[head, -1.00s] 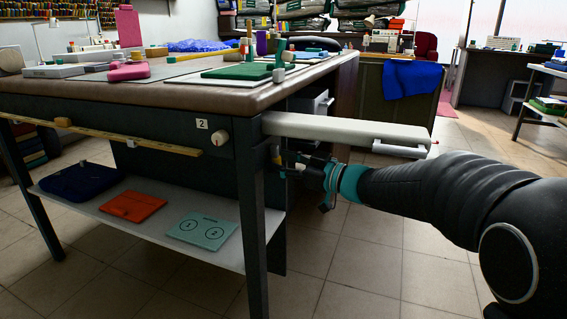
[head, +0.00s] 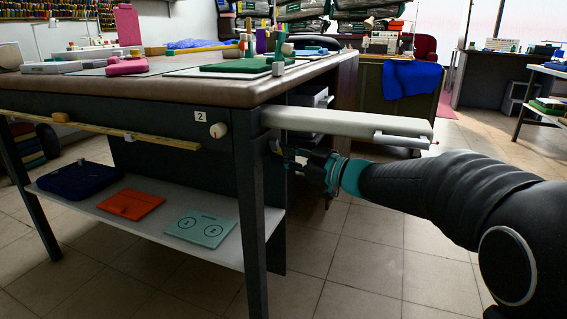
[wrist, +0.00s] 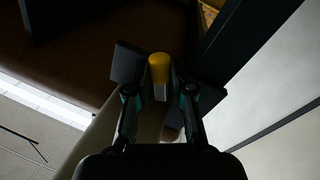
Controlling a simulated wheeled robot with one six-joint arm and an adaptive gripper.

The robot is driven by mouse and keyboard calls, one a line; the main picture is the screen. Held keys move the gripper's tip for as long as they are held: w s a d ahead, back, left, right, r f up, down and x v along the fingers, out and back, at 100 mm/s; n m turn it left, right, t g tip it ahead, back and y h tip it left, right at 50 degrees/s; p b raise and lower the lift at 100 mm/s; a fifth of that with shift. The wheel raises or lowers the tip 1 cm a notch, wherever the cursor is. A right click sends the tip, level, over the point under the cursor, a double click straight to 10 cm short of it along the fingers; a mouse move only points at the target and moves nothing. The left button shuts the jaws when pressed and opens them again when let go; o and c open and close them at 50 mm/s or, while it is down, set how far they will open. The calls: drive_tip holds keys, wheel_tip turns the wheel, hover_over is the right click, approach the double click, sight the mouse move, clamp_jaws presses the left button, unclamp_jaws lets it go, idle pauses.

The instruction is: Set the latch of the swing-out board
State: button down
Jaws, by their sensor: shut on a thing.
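The swing-out board (head: 345,122) is pale and sticks out level to the right from the corner of the worktable. Its latch shows in the wrist view as a yellow-tipped knob (wrist: 160,68) on a short grey stem, in front of a dark plate. My gripper (wrist: 160,94) has one finger on each side of the stem and is shut on the latch. In the head view my gripper (head: 284,156) is under the board's inner end, beside the table leg. The latch's tip is hidden there, so I cannot tell its exact setting.
The dark table leg (head: 251,200) stands just left of my gripper. A lower shelf (head: 150,215) holds a navy bag, an orange folder and a teal folder. A round knob (head: 218,130) is on the table front. The tiled floor (head: 350,265) below my arm is clear.

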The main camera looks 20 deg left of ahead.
sight(275, 136)
drive_tip(key=shift+w+d+r+n+g+y+b, duration=0.1)
drive_tip(key=shift+w+r+n+g+y+b, duration=0.5)
drive_tip(key=shift+n, duration=1.85)
drive_tip(key=shift+w+a+r+n+g+y+b, duration=0.25)
drive_tip(key=shift+n+b, duration=0.75)
drive_tip(key=shift+n, duration=1.5)
drive_tip(key=shift+w+d+r+n+g+y+b, duration=0.25)
drive_tip(key=shift+r+n+g+b, duration=0.4)
drive_tip(key=shift+n, duration=1.8)
drive_tip(key=shift+f, duration=0.2)
drive_tip(key=c, duration=1)
unclamp_jaws()
drive_tip(key=v, duration=1.2)
